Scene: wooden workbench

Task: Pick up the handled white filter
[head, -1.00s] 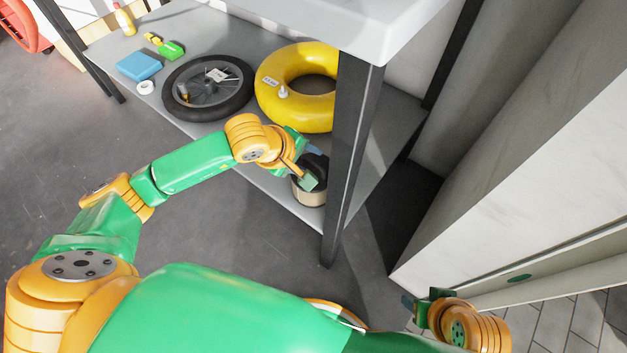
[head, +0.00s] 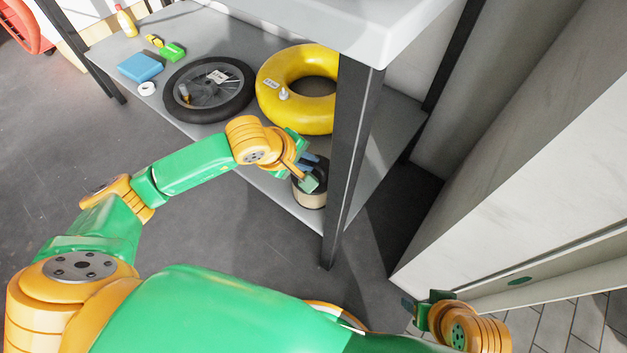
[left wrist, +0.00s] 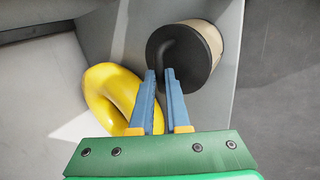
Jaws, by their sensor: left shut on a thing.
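The handled filter (head: 311,197) is a short cylinder with a pale beige side and a black top. It stands on the lower shelf near the front leg in the head view. In the left wrist view, the filter (left wrist: 188,58) shows its black top and curved black handle at the upper right. My left gripper (head: 311,171) is over the filter's top, its blue fingers shut on the handle; the fingertips (left wrist: 160,72) partly hide the grip. My right gripper (head: 417,306) is at the lower right, far from the filter; its jaw opening is unclear.
A yellow ring (head: 270,92) and a black wheel (head: 240,100) lie behind the filter on the grey shelf (head: 185,130). A dark table leg (head: 345,150) stands just right of the filter. Smaller items, including a blue box (head: 139,67), lie farther left.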

